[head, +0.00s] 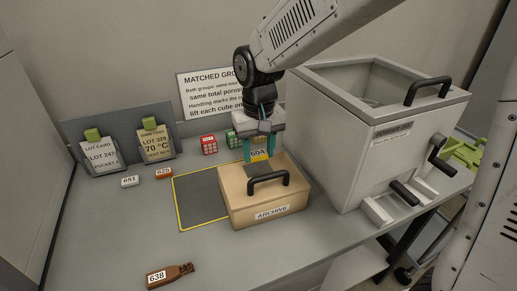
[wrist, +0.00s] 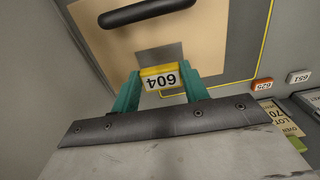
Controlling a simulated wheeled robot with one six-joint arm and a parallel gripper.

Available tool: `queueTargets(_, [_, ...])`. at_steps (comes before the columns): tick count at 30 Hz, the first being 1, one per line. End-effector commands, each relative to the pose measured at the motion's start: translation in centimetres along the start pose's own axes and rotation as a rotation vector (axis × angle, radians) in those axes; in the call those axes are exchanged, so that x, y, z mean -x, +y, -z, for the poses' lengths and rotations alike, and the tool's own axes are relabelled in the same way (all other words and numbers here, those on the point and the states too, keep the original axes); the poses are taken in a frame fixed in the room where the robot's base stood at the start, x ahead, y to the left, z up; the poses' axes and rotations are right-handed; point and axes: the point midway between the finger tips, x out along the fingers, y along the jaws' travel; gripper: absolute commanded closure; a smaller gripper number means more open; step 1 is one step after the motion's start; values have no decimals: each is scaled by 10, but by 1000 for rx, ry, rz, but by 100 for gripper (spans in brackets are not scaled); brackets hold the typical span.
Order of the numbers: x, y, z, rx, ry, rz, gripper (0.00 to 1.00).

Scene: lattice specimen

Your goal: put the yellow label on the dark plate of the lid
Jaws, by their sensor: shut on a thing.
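The yellow label (wrist: 160,78) is a small block with a white face marked 604. My gripper (wrist: 158,88) is shut on it between two teal fingers. In the head view the label (head: 259,154) is at the fingertips of my gripper (head: 259,150), over the back part of the tan ARCHIVE box lid (head: 235,178). The dark plate (head: 259,168) lies on that lid behind the black handle (head: 268,180). In the wrist view the label overlaps the near edge of the plate (wrist: 156,56). I cannot tell whether label and plate touch.
A large grey bin (head: 345,135) with black handles stands close to the right. Lot cards (head: 100,154), small labels 651 (head: 130,181) and 625 (head: 164,173), and red and green blocks sit at the back. The left front table is mostly clear.

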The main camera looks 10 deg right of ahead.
Motion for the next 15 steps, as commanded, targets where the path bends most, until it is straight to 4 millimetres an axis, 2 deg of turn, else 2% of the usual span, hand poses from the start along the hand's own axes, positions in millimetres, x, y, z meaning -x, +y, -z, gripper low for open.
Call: queueTargets(15, [-14,0,0,0,-1,0,76])
